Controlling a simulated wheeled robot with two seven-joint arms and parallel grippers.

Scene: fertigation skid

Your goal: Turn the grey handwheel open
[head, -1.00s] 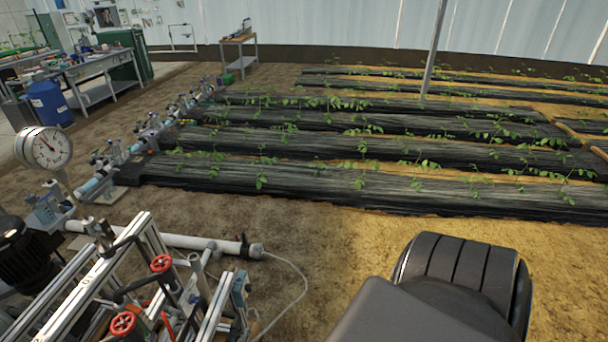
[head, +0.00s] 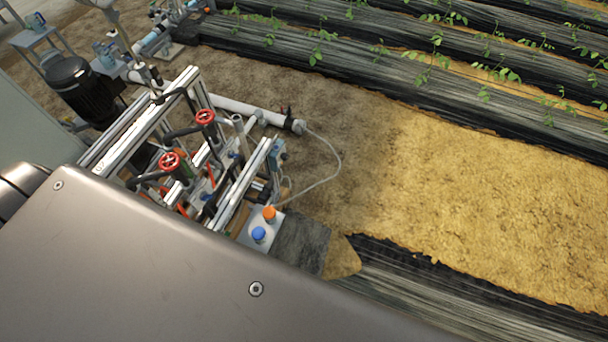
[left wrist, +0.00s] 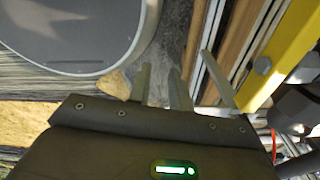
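Two red handwheels show on the pipe skid in the head view, the nearer (head: 169,161) and the farther (head: 205,117). I cannot make out a grey handwheel in either view; a large grey part of my own body covers the lower left of the head view and the near side of the skid. My left gripper (left wrist: 174,60) shows only in the left wrist view. Its pale prongs stand apart, with no handwheel between them. My right gripper is in neither view.
The skid's aluminium frame (head: 126,130) stands left of centre. A panel with orange and blue buttons (head: 262,226) is at its near end. A black motor (head: 78,88) stands behind. A yellow bar (left wrist: 285,60) passes close right of the left gripper. Bare soil (head: 400,170) lies right.

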